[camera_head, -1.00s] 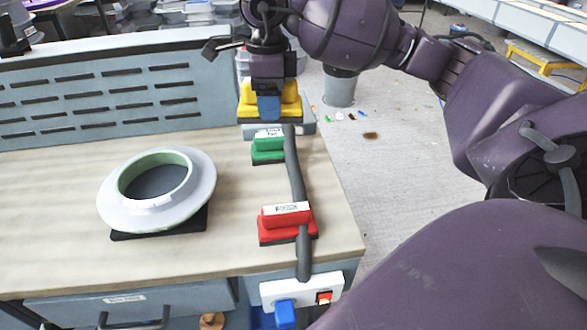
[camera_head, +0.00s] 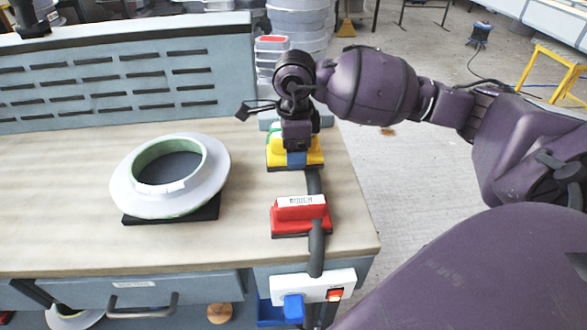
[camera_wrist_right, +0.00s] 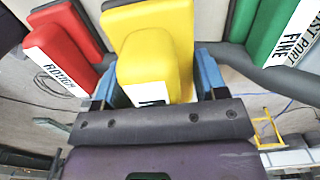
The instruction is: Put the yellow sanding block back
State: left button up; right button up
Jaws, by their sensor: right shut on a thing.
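The yellow sanding block (camera_head: 276,156) is in my right gripper (camera_head: 296,158), over the right side of the workbench. In the right wrist view the blue fingers (camera_wrist_right: 158,82) stand on both sides of the yellow block's handle (camera_wrist_right: 150,65). The head view does not show clearly whether the block touches the bench. The red sanding block (camera_head: 301,214) sits in front of it. The green sanding block (camera_wrist_right: 275,30) shows beside it in the wrist view and is mostly hidden behind my gripper in the head view. My left gripper is not in view.
A dark grey hose (camera_head: 317,245) runs along the bench's right side beside the blocks. A pale ring-shaped mould (camera_head: 212,186) rests on a black pad at left. A socket strip (camera_head: 340,282) is on the bench front. Bare bench top (camera_head: 60,240) lies at left.

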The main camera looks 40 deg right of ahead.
aim_at(295, 181)
jog(key=shift+f, duration=0.95)
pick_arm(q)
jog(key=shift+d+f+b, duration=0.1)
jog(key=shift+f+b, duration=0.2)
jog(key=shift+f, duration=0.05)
pick_arm(e)
jog(key=shift+f, duration=2)
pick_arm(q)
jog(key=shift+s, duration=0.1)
pick_arm(e)
jog(key=shift+f, duration=0.2)
jog(key=o, duration=0.9)
jog(key=shift+r, duration=0.5)
notch_tip(295, 181, up, 11)
jog(key=shift+f+p, duration=0.15)
jog(key=shift+p, duration=0.45)
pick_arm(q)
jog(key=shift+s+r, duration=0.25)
pick_arm(e)
jog(key=shift+r, duration=0.35)
